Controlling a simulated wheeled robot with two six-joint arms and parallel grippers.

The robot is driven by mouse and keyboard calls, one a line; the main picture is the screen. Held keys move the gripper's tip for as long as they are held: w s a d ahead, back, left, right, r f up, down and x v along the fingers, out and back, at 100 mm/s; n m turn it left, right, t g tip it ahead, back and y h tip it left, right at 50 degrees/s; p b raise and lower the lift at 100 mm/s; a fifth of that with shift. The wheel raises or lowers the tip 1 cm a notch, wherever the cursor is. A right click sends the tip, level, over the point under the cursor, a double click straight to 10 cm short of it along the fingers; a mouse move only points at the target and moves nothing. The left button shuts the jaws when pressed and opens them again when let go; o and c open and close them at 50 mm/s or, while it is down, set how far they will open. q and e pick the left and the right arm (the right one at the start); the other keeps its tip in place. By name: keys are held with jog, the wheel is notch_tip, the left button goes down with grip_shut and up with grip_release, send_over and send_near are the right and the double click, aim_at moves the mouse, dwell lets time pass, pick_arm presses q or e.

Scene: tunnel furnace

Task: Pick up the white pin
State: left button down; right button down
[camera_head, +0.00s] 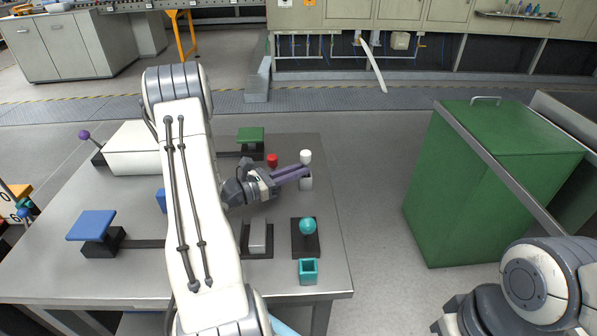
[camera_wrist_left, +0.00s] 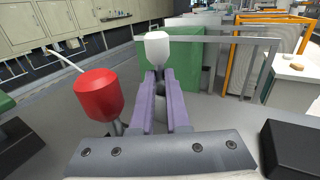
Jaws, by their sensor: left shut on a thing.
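The white pin (camera_head: 305,157) is near the right edge of the grey table, with its head above my fingers. My left gripper (camera_head: 303,172) reaches it from the left and is shut on it just below the head. In the left wrist view the white head (camera_wrist_left: 157,48) stands upright at the tips of my purple fingers (camera_wrist_left: 159,82). A pale block (camera_head: 306,183) shows just below the fingers. I cannot tell whether the pin's lower end still sits in it. My right gripper is out of view.
A red pin (camera_head: 272,160) stands close beside my left gripper and also shows large in the left wrist view (camera_wrist_left: 98,97). A teal ball (camera_head: 308,226) on a black base and a teal open box (camera_head: 308,271) are nearer. A green cabinet (camera_head: 480,190) stands right of the table.

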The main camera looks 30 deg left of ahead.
pick_arm(q)
notch_tip(320, 180, up, 3)
jog(key=shift+p, duration=0.3)
jog(key=s+d+r+p, duration=0.7)
jog(key=d+p, duration=0.2)
jog(key=p, duration=0.6)
jog(key=shift+s, duration=0.2)
